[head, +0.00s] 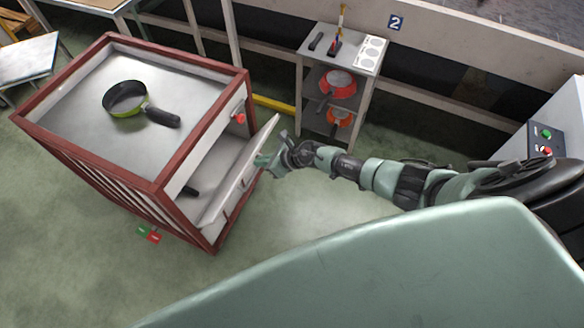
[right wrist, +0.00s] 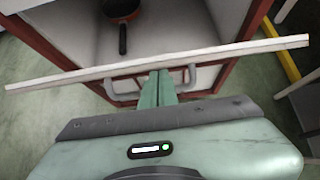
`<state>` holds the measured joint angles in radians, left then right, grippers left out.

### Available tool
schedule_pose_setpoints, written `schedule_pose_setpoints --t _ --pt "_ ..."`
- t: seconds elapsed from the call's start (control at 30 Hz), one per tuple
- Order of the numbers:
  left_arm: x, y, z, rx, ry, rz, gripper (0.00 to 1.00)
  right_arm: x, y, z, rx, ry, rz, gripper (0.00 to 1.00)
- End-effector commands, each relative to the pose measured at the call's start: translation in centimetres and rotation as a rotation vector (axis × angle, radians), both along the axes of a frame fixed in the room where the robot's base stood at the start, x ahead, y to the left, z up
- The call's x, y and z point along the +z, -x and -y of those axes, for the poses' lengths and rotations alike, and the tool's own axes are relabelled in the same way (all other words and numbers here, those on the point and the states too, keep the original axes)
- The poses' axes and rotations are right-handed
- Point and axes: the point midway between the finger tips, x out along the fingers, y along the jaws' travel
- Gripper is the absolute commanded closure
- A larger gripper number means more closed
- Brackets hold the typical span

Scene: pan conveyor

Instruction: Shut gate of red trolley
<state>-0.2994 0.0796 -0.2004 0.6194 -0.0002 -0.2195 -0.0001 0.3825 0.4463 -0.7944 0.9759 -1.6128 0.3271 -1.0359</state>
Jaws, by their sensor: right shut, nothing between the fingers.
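The red trolley (head: 70,165) stands at the left in the head view, with a red frame and slatted side. Its pale gate (head: 238,175) on the right-hand side is partly open, tilted outward from the frame. In the right wrist view the gate (right wrist: 215,53) shows as a long pale bar across the picture, with handles on its near face. My right gripper (head: 264,163) is shut and empty, its fingertips at the outer face of the gate; in the right wrist view the fingertips (right wrist: 159,74) meet or nearly meet the gate between the handles. My left gripper is not in view.
A green pan (head: 125,98) lies on the trolley top. Another pan (right wrist: 122,12) is inside, behind the gate. A grey shelf (head: 345,55) with red pans stands behind my right arm. A control box (head: 545,140) is at the right. Floor before the gate is clear.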

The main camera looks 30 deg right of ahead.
Motion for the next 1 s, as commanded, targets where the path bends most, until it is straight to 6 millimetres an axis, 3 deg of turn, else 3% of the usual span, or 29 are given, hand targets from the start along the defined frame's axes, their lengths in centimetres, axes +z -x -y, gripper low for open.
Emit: schedule_pose_setpoints --t 0.23,0.5,0.7,1.0 --pt "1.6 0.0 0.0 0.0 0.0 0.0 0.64 2.9 -3.2 -2.5 0.001 -0.003 0.009 1.0" --pt "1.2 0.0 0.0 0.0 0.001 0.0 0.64 4.2 -6.6 -5.2 0.001 -0.003 0.007 1.0" --pt "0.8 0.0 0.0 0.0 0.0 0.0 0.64 4.6 -8.1 -6.3 0.0 -0.002 0.005 1.0" --pt "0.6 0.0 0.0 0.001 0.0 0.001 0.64 4.9 -8.8 -6.8 0.001 -0.001 0.003 1.0"
